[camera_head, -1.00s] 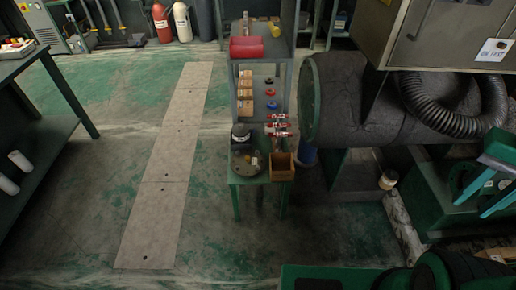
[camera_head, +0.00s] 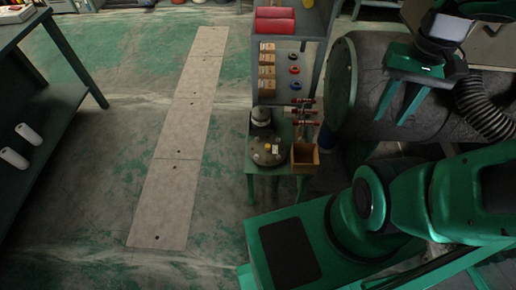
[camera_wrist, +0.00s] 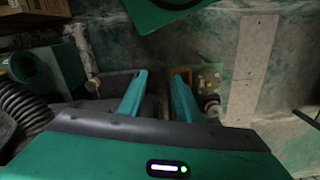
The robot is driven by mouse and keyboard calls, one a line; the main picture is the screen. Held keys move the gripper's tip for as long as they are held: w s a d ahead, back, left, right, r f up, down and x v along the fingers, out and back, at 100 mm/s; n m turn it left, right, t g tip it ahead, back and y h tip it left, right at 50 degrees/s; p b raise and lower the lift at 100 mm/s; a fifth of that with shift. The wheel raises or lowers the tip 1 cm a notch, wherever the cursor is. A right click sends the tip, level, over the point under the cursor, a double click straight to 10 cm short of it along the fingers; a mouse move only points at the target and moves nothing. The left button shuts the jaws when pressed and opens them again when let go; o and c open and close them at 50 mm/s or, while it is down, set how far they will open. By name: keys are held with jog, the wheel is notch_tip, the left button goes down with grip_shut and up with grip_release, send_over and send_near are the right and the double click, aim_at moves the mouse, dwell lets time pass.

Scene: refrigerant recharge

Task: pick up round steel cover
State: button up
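The round steel cover (camera_head: 266,158) looks like a dark grey disc with small pale spots near its rim. It lies flat on a small green table (camera_head: 251,184), near its front, with a small yellow-and-white item on top. In the wrist view the cover (camera_wrist: 207,77) shows just right of the right finger. My gripper (camera_head: 391,117) is in the air, right of the table and in front of a large dark cylinder. In the wrist view its two fingers (camera_wrist: 162,72) are apart with nothing held between them.
A grey-black round part (camera_head: 261,117) stands behind the cover. Red-handled valves (camera_head: 303,111) and an open wooden box (camera_head: 304,158) stand on its right. The large dark cylinder (camera_head: 372,75) and ribbed hose (camera_head: 485,105) fill the right. The floor left of the table is clear.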

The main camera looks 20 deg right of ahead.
jog(key=shift+d, duration=0.2)
jog(key=shift+o, duration=1.2)
jog(key=w+f+n, duration=0.5)
jog(key=w+f, duration=0.1)
jog(key=w, duration=0.4)
jog(key=n+t+y, duration=0.3)
jog(key=n, duration=1)
send_over(268, 146)
jog(key=s+d, duration=0.2)
notch_tip(268, 146, down, 35)
jog(key=shift+x, duration=3.1)
jog(key=shift+w+d+y, duration=0.1)
jog(key=shift+y, duration=0.2)
